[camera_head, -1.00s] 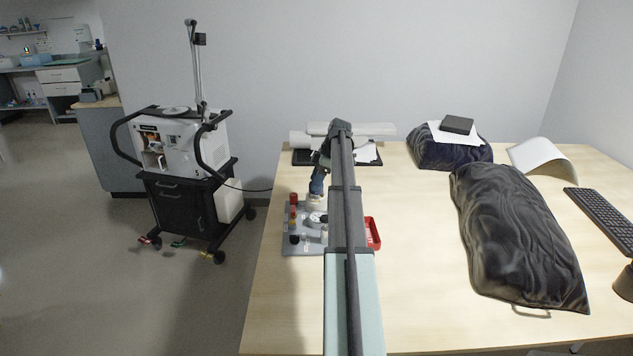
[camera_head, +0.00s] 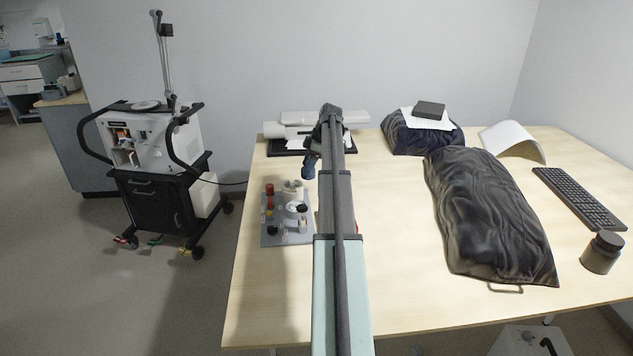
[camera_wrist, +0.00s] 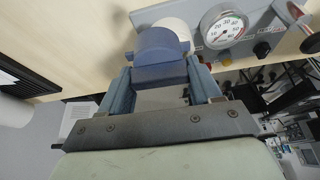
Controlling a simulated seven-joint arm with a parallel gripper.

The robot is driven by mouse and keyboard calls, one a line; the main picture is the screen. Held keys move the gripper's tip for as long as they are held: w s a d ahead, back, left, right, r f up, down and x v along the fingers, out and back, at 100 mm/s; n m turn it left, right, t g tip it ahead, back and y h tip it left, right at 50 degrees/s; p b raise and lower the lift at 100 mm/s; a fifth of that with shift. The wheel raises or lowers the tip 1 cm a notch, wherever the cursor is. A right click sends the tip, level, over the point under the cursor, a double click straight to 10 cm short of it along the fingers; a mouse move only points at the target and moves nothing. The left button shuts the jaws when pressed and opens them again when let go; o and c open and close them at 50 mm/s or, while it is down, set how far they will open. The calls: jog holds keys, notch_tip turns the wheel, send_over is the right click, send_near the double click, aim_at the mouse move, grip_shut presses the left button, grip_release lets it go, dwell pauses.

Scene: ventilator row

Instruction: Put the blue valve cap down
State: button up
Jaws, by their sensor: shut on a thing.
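The blue valve cap (camera_wrist: 160,48) is between my gripper's fingertips in the wrist view. My gripper (camera_wrist: 158,75) is shut on it. In the head view my gripper (camera_head: 309,167) is small and dark blue, beside my arm and just right of the grey board's back corner; the cap cannot be told apart from the fingers there. The cap appears held clear of the tabletop. A white round fitting (camera_head: 292,187) stands at the back of the grey board (camera_head: 270,238). Part of a white round thing (camera_wrist: 176,27) shows behind the cap in the wrist view.
The board also carries a dial gauge (camera_wrist: 222,27), a red-topped part (camera_head: 269,190) and small knobs. A black tray with papers (camera_head: 287,146) lies behind. A red tray is mostly hidden by my arm. Dark bags (camera_head: 490,215) lie right; bare table (camera_head: 400,250) lies between.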

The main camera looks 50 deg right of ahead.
jog(key=w+d, duration=0.1)
jog(key=d, duration=1)
jog(key=shift+w+d+f, duration=0.1)
jog(key=shift+f, duration=2.2)
jog(key=shift+w+d+f, duration=0.1)
jog(key=shift+f, duration=2.2)
jog(key=shift+f, duration=0.35)
jog(key=o, duration=0.9)
jog(key=shift+o, duration=0.2)
jog(key=shift+r, duration=0.15)
jog(key=shift+r, duration=0.3)
jog(key=v, duration=1.1)
jog(key=shift+r, duration=0.4)
